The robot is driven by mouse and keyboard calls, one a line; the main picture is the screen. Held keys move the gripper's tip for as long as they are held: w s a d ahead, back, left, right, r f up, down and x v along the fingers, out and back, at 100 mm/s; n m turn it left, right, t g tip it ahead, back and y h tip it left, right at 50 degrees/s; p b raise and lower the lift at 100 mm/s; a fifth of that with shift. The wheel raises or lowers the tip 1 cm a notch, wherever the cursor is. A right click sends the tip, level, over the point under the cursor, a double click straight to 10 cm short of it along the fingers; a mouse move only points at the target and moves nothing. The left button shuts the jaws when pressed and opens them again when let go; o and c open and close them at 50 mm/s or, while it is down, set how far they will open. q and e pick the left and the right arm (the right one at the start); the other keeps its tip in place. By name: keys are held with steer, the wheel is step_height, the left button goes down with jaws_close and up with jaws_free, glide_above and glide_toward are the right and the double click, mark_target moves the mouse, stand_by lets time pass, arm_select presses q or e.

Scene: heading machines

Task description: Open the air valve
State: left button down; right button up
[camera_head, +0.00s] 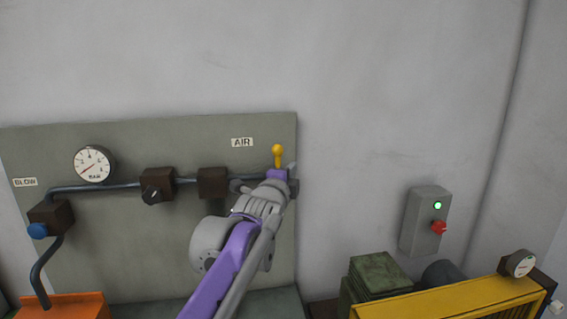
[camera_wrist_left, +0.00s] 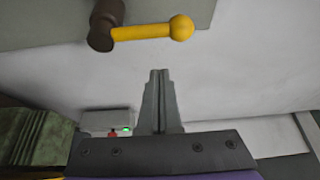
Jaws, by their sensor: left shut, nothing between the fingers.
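The air valve's yellow lever with a ball knob (camera_head: 278,152) points up at the right end of the pipe, just right of the AIR label (camera_head: 242,142). The valve body is hidden behind my arm in the head view. In the left wrist view the lever (camera_wrist_left: 150,32) reaches sideways from the brown valve body (camera_wrist_left: 105,22). My left gripper (camera_head: 292,168) is at the valve, beside the lever's lower part in the head view. In the wrist view its fingers (camera_wrist_left: 159,74) are together and empty, with a visible gap to the lever. My right gripper is not in view.
The grey-green panel (camera_head: 110,260) carries a pressure gauge (camera_head: 93,164), brown fittings and a blue knob (camera_head: 38,230) marked BLOW. A switch box (camera_head: 424,222) with a lit green lamp and red knob is on the right wall. A yellow machine (camera_head: 450,302) stands below it.

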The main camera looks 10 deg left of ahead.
arm_select(q)
steer(key=w+a+b, duration=0.2)
steer(key=w, duration=0.1)
steer(key=shift+w+a, duration=0.3)
steer(key=shift+w+a+f, duration=0.1)
steer(key=shift+w, duration=0.25)
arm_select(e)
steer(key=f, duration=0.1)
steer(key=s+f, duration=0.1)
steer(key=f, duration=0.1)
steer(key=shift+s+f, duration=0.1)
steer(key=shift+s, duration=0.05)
arm_select(q)
steer(key=shift+s, duration=0.15)
steer(key=shift+a, duration=0.15)
